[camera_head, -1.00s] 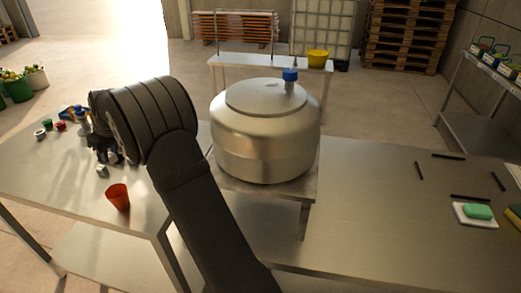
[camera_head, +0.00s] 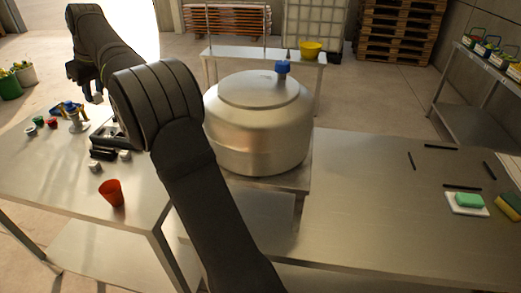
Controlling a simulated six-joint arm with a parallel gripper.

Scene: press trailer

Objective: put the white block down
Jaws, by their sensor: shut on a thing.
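My gripper (camera_head: 92,92) is at the upper left, raised above the back edge of the left steel table (camera_head: 60,180). It is shut on a small pale thing, the white block (camera_head: 98,99), of which only a little shows below the fingers. The held block is clear of both.
A red cup (camera_head: 112,193), dark fittings (camera_head: 103,153), and several small caps and a blue-topped valve (camera_head: 73,110) are on the left table. A large steel vessel (camera_head: 258,125) stands at the centre. The right steel table (camera_head: 370,215) is mostly bare, with a green soap (camera_head: 468,200) on a white dish.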

